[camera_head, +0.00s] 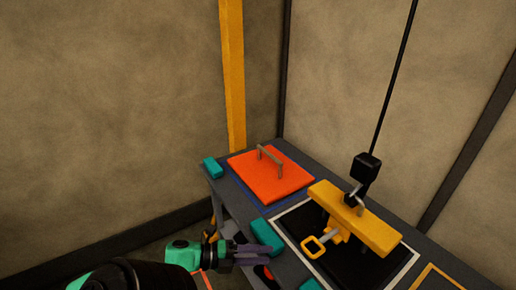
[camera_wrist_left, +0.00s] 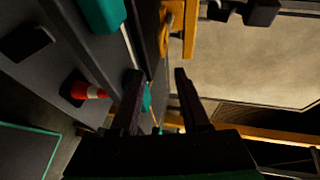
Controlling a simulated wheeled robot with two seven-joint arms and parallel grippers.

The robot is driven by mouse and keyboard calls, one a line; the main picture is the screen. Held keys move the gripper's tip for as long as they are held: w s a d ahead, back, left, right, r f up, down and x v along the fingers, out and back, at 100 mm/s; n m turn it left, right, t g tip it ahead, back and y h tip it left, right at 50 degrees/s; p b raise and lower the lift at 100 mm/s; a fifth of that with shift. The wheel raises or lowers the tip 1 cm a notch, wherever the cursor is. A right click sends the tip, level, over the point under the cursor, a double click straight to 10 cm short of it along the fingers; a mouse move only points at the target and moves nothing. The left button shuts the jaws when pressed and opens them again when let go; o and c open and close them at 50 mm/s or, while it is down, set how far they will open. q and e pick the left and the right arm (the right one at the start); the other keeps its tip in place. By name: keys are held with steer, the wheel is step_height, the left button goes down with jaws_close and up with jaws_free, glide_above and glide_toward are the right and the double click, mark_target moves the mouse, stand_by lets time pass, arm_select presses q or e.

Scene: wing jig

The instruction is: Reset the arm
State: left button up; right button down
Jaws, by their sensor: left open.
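My left gripper (camera_head: 262,252) comes in from the lower left in the head view, at the table's near left edge beside a teal block (camera_head: 267,234). Its two dark fingers are apart with nothing seen between them; they also show in the left wrist view (camera_wrist_left: 158,76). I cannot tell whether the fingers touch the table edge. My right gripper is not in view. A yellow fixture (camera_head: 370,228) with a square-ended handle hangs at or stands on a black, white-bordered area of the table; a black hook block (camera_head: 366,168) on a cable is above it.
An orange panel (camera_head: 290,182) with a grey handle lies on the dark table's far part. Another teal block (camera_head: 212,167) sits at the far left corner. A yellow post (camera_head: 233,80) stands behind.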

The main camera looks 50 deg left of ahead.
arm_select(q)
steer(key=shift+s+a+r, duration=0.1)
steer(key=shift+s+a, duration=0.15)
steer(key=shift+s, duration=0.05)
steer(key=s+a+f+n+g+y, duration=0.15)
steer(key=a+f+n+y, duration=0.35)
steer(key=f, duration=0.6)
steer(key=s+a+f+n+g+y, duration=0.1)
steer(key=s+a+f+n+y, duration=0.15)
steer(key=f+n, duration=0.7)
steer(key=s+d+f+n+g, duration=0.3)
steer(key=s+d+f+g, duration=0.2)
steer(key=s+f, duration=0.3)
steer(key=s+d+f+n+g, duration=0.3)
steer(key=s+d+f, duration=0.4)
steer(key=f, duration=0.6)
steer(key=shift+s+d+f+g, duration=0.4)
steer(key=shift+s+g, duration=0.3)
steer(key=shift+g, duration=0.15)
steer(key=shift+w+y, duration=0.15)
steer(key=shift+y, duration=0.1)
